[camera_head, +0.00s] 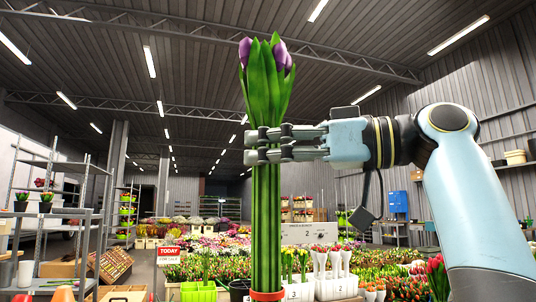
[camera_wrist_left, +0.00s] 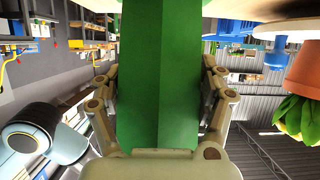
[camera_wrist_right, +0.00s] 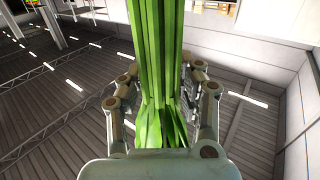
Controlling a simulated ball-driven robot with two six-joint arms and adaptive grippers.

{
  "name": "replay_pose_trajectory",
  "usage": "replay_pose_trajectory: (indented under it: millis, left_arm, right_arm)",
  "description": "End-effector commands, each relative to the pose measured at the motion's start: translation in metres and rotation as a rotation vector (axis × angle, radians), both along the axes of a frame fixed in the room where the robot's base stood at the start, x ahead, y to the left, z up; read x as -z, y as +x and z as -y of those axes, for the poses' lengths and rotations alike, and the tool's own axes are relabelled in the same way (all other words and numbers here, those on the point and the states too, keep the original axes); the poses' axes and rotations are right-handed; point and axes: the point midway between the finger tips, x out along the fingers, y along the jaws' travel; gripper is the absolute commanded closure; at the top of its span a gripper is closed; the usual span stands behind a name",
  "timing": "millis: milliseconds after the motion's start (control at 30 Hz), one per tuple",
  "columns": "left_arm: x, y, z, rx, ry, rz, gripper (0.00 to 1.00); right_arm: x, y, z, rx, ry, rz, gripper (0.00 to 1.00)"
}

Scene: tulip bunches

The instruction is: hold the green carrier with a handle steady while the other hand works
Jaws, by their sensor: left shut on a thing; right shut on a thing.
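My right gripper (camera_head: 258,146) is shut around the stems of an upright tulip bunch (camera_head: 265,85) with purple blooms and long green leaves. A red band (camera_head: 267,296) circles the stems low down. The right wrist view shows the green stems (camera_wrist_right: 160,50) between the fingers. My left gripper (camera_wrist_left: 160,75) shows only in its wrist view, shut on a broad, flat, green part of the green carrier (camera_wrist_left: 155,110). The carrier's handle and full outline cannot be made out there, and my left arm is outside the head view.
A light green slotted container (camera_head: 198,291) and a red sign (camera_head: 168,254) stand beyond the bunch. Rows of flowers fill the floor behind. A metal shelf (camera_head: 50,240) is at left. A terracotta pot (camera_wrist_left: 302,65) shows at the right of the left wrist view.

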Motion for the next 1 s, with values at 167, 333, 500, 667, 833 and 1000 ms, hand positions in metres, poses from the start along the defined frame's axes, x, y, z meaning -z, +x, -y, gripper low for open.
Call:
replay_pose_trajectory:
  millis: [167, 333, 500, 667, 833, 1000]
  left_arm:
    - [0.001, 0.000, 0.000, 0.001, 0.001, -0.002, 0.60]
    - [0.001, 0.000, 0.000, 0.001, 0.001, -0.002, 0.60]
    - [0.001, 0.000, 0.000, 0.001, 0.001, -0.002, 0.60]
    - [0.001, 0.000, 0.000, 0.001, 0.001, -0.002, 0.60]
    - [0.001, 0.000, 0.000, 0.001, 0.001, -0.002, 0.60]
    - [0.001, 0.000, 0.000, 0.001, 0.001, -0.002, 0.60]
  right_arm:
    - [0.002, 0.000, 0.000, 0.000, 0.002, 0.005, 1.00]
    - [0.002, 0.000, 0.000, -0.001, 0.002, 0.004, 1.00]
    - [0.011, 0.000, 0.000, -0.001, 0.003, 0.001, 1.00]
    - [0.026, 0.000, 0.000, -0.001, 0.003, 0.001, 1.00]
    - [0.045, 0.000, 0.000, -0.002, 0.003, 0.001, 1.00]
    - [0.064, 0.000, 0.000, -0.002, 0.003, 0.000, 1.00]
